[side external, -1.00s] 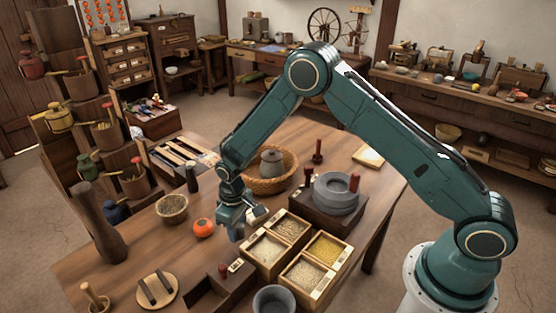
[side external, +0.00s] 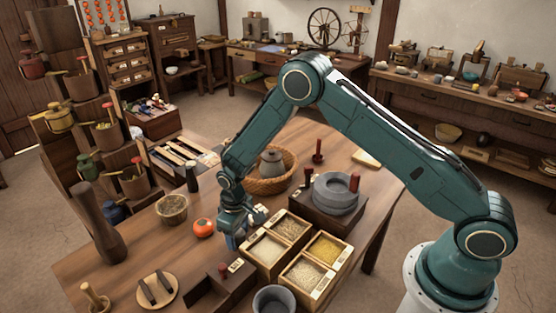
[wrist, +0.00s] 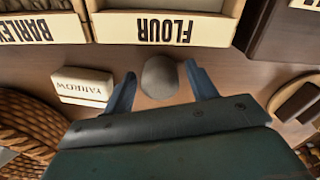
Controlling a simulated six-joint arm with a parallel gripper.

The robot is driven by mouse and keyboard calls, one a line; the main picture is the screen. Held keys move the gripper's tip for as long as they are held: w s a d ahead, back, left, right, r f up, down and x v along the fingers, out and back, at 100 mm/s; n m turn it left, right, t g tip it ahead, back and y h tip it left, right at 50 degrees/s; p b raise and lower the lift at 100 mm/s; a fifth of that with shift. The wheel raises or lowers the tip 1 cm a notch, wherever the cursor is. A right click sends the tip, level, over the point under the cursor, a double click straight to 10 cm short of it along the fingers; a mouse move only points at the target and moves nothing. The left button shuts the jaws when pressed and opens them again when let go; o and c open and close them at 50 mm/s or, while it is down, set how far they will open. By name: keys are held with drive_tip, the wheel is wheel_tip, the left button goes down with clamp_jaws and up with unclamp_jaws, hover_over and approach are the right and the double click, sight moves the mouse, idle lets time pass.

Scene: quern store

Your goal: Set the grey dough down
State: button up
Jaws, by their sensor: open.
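The grey dough (wrist: 160,78) is a small rounded lump in the wrist view, over the brown table top. My gripper (wrist: 160,72) is open, with one blue finger on each side of the dough. A narrow gap shows between the dough and each finger. The dough appears to rest on the table. In the side view my gripper (side external: 233,241) is low over the table, just left of the grain boxes, and hides the dough there.
The box labelled FLOUR (wrist: 165,27) is just beyond the dough, with the BARLEY box (wrist: 42,28) to its left. A wicker basket (wrist: 22,128) is further left. An orange-red round object (side external: 203,228) sits left of my gripper.

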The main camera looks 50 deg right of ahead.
wheel_tip(320, 180, up, 12)
drive_tip(key=shift+r, duration=0.2)
idle(0.7)
idle(0.5)
drive_tip(key=s+d+r+m+t, duration=0.1)
drive_tip(key=s+d+r, duration=0.2)
drive_tip(key=s+r, duration=0.5)
drive_tip(key=s+d+r+t, duration=0.2)
drive_tip(key=s+d+r, duration=0.15)
drive_tip(key=r, duration=0.85)
drive_tip(key=s+d+r+m+t, duration=0.1)
drive_tip(key=s+r, duration=0.1)
drive_tip(key=s, duration=0.8)
drive_tip(key=s+d+r+m+t, duration=0.1)
drive_tip(key=s+r, duration=0.1)
drive_tip(key=s, duration=0.7)
drive_tip(key=shift+s+d+r+t, duration=0.15)
drive_tip(key=shift+s+d+t, duration=0.15)
drive_tip(key=shift+s, duration=0.1)
